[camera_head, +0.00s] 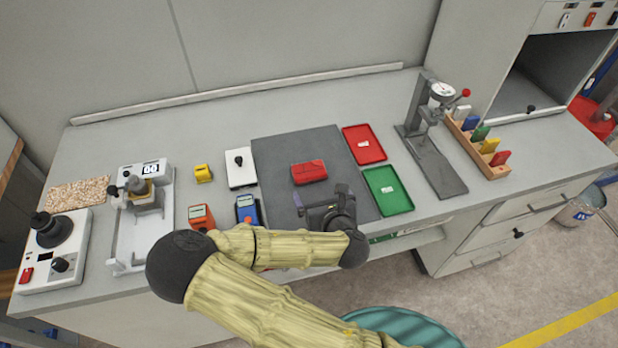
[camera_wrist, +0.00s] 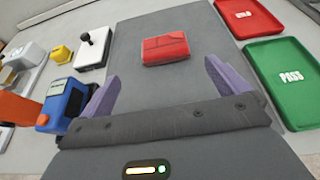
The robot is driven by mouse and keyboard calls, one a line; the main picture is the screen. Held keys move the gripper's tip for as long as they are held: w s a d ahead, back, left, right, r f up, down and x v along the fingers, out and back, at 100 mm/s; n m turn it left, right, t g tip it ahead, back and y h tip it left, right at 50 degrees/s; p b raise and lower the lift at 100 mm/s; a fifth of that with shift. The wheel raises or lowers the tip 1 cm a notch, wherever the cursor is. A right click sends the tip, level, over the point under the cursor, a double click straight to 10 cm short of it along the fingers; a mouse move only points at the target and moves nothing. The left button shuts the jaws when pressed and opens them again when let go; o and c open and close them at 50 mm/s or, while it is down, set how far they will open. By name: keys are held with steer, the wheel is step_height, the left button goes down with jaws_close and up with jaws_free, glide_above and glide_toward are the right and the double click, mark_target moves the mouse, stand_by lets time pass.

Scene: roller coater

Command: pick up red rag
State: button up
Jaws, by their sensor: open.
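The red rag (camera_head: 309,172) lies folded flat on the dark grey mat (camera_head: 268,160) in the middle of the bench. In the wrist view the rag (camera_wrist: 166,48) lies ahead of the fingers, roughly between their lines and a little toward the top. My gripper (camera_head: 321,202) is over the near part of the mat, on the near side of the rag and apart from it. In the wrist view my gripper (camera_wrist: 158,85) has its two purple fingers spread wide with nothing between them.
A red tray (camera_head: 364,145) and a green tray (camera_head: 388,191) lie right of the mat. A blue device (camera_head: 247,209), an orange device (camera_head: 201,217) and a white switch box (camera_head: 240,168) stand left of it. A dial gauge stand (camera_head: 431,150) is farther right. The mat around the rag is clear.

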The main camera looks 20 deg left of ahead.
mark_target(309, 169)
steer(key=shift+w+f+b, duration=0.3)
steer(key=shift+f+b, duration=0.05)
steer(key=shift+b, duration=1.25)
steer(key=shift+w+a+r, duration=0.1)
steer(key=shift+w+a, duration=0.1)
steer(key=shift+w, duration=0.15)
steer(key=p+x, duration=0.2)
steer(key=x, duration=0.7)
steer(key=shift+w+a, duration=0.15)
steer(key=shift+w, duration=0.1)
steer(key=shift+f+p+x, duration=0.2)
steer(key=shift+p+x, duration=0.3)
steer(key=shift+x, duration=0.7)
steer(key=shift+f+p+x, duration=0.15)
steer(key=shift+p+x, duration=0.3)
steer(key=shift+x, duration=0.7)
steer(key=shift+d, duration=0.2)
steer(key=c, duration=0.8)
steer(key=shift+o, duration=0.2)
